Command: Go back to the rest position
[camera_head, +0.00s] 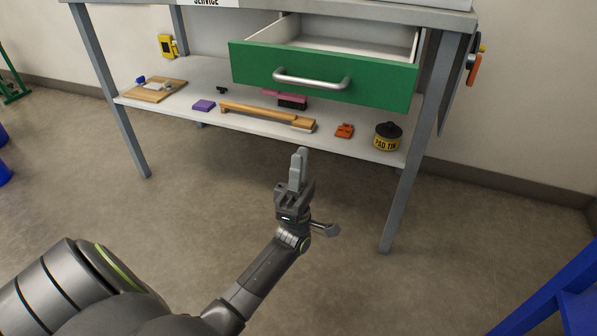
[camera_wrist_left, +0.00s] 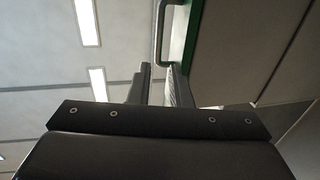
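My left gripper (camera_head: 299,156) is in front of the cart, below the open green drawer (camera_head: 330,76) in the head view. Its grey fingers point up and away and hold nothing. The left wrist view shows a gap between the two fingers (camera_wrist_left: 158,78), so it is open. The drawer's silver handle (camera_head: 312,79) is apart from the fingers; it also shows beyond them in the wrist view (camera_wrist_left: 159,35). My right gripper is in neither view.
The cart's lower shelf (camera_head: 240,124) holds a wooden-handled brush (camera_head: 262,115), a purple block (camera_head: 203,105), an orange piece (camera_head: 344,130) and a yellow tin (camera_head: 386,140). A grey cart leg (camera_head: 400,205) stands to the right. A blue frame (camera_head: 560,295) is at lower right. Floor between is clear.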

